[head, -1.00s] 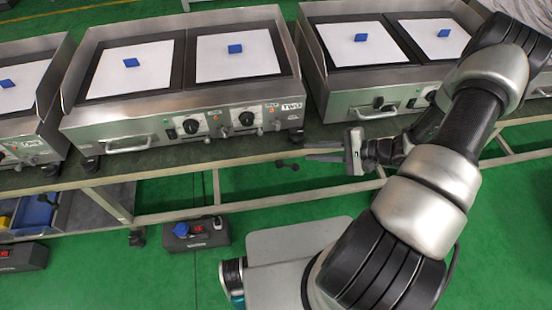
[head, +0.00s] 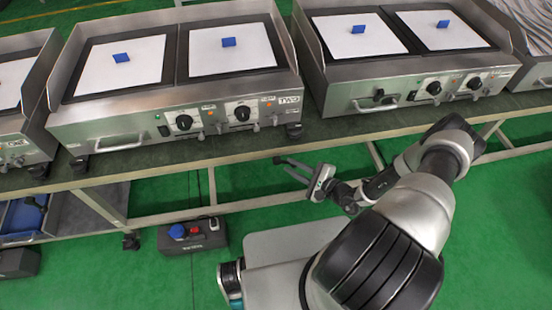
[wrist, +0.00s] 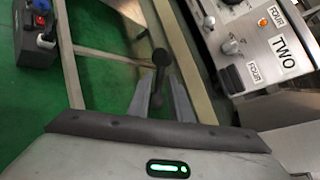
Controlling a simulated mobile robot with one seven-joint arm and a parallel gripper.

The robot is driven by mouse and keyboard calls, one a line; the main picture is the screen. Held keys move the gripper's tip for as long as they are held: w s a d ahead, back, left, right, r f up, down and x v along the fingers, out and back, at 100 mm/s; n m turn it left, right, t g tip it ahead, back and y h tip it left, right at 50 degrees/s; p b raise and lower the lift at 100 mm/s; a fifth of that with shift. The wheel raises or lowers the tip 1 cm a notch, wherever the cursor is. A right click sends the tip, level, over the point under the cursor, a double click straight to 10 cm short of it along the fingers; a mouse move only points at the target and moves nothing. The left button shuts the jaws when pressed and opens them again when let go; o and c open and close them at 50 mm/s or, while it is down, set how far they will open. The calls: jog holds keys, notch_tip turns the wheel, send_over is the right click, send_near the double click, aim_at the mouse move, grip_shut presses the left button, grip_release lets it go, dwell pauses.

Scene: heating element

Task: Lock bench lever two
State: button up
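The bench lever (head: 278,160), a small dark lever with a rounded knob, sits below the front edge of the bench under the heater labelled TWO. In the wrist view the black lever (wrist: 160,59) lies in line with the gap between my fingers, its lower part seen between them. My gripper (head: 288,164) is at the lever, coming from the lower right. Its two grey fingers (wrist: 160,80) stand apart in the wrist view. I cannot tell whether either finger touches the lever. The lever's mount is not clear.
The steel heater (head: 105,138) with two white plates and blue blocks stands on the bench (head: 235,152), a second heater (head: 400,118) to its right. A bench rail (head: 165,218) runs below.

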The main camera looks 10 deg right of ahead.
jog(key=b+x, duration=0.1)
jog(key=x, duration=0.8)
jog(key=shift+r, duration=0.1)
grip_shut()
